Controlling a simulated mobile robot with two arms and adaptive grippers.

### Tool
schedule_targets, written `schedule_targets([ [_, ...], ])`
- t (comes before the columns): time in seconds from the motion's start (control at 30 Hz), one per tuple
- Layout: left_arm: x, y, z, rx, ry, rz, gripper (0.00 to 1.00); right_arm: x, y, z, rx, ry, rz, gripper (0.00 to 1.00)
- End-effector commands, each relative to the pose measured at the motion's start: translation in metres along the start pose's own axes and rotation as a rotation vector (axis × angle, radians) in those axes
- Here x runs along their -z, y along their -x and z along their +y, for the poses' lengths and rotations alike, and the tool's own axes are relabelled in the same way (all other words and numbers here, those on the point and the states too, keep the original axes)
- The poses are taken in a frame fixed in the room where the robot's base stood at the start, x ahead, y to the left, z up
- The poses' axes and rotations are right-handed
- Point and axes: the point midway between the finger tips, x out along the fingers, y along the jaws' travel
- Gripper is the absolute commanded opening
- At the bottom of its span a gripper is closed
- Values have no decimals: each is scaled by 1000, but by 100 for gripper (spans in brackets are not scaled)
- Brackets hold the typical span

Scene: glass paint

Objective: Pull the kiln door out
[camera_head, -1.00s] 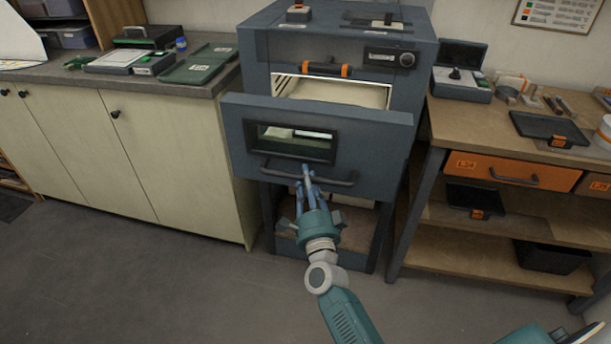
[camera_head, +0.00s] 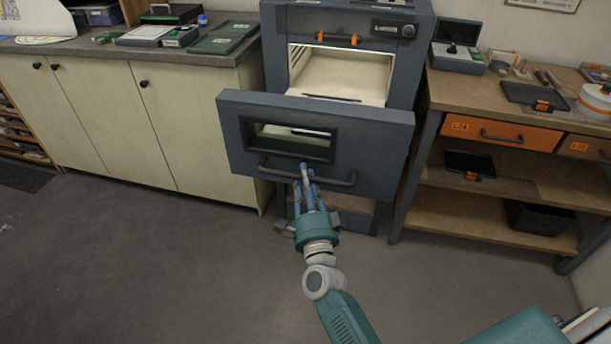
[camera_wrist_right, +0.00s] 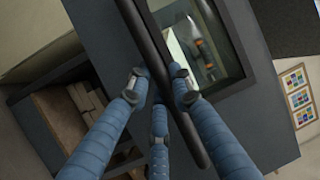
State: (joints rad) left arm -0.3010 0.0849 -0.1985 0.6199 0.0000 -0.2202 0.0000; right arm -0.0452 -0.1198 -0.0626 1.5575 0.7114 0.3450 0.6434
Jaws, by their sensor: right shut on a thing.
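The kiln (camera_head: 404,75) stands at the back centre, with its lit, pale chamber (camera_head: 345,75) showing. Its dark grey door (camera_head: 385,150) stands pulled out in front of the chamber, apart from the body, with a window (camera_head: 290,140) in it. A dark bar handle (camera_head: 335,182) runs along the door's lower front. My right gripper (camera_head: 306,174) is shut on the handle, left of its middle. In the right wrist view the blue fingers (camera_wrist_right: 160,90) sit around the handle (camera_wrist_right: 150,45), which crosses the picture at a slant. My left gripper is not in view.
A cream cabinet (camera_head: 110,120) with a grey counter stands on the left; a green case (camera_head: 222,38) lies on it. A wooden workbench (camera_head: 475,100) with an orange drawer (camera_head: 500,133) stands on the right. The grey floor (camera_head: 150,250) in front is clear.

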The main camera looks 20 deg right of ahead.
Motion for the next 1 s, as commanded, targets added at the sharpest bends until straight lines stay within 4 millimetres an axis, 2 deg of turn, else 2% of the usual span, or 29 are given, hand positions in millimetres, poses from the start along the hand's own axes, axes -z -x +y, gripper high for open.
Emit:
schedule_targets([
  [0.43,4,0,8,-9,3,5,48,-1,2,1,-2,-3,0,0],
  [0.47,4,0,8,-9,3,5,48,-1,2,1,-2,-3,0,23],
  [0.5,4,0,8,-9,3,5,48,-1,2,1,-2,-2,0,30],
  [0.83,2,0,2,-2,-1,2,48,0,3,0,0,-1,1,30],
  [1.0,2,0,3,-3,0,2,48,-1,23,1,-2,-1,0,30],
])
